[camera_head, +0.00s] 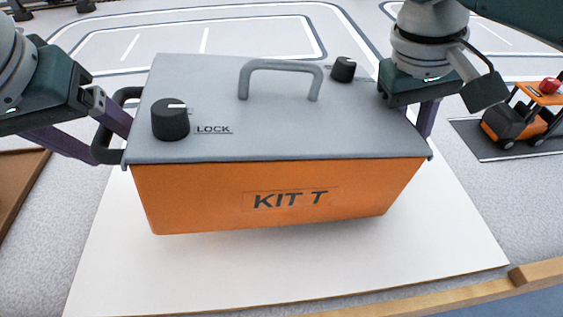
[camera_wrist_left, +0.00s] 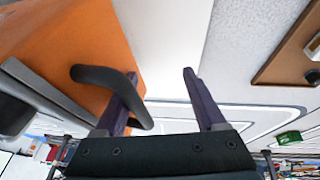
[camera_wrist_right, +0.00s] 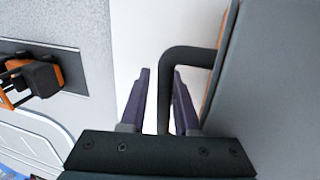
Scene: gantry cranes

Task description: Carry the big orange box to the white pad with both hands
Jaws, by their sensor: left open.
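The big orange box (camera_head: 290,190) has a grey lid, black knobs and the label "KIT T". It stands level on the white pad (camera_head: 290,260), with a soft shadow along its front bottom edge. My left gripper (camera_wrist_left: 158,85) is open, its fingers on either side of the box's dark left handle (camera_wrist_left: 105,77), one finger inside the loop. My right gripper (camera_wrist_right: 162,75) is open at the dark right handle (camera_wrist_right: 167,90), with a finger on each side and a visible gap to the outer finger. In the head view the right handle is mostly hidden behind my right gripper.
A toy forklift (camera_head: 530,115) stands on a dark mat at the right. A brown tray (camera_head: 15,185) lies at the left edge. A wooden edge (camera_head: 480,290) runs along the front. White-lined floor (camera_head: 200,45) lies clear behind the box.

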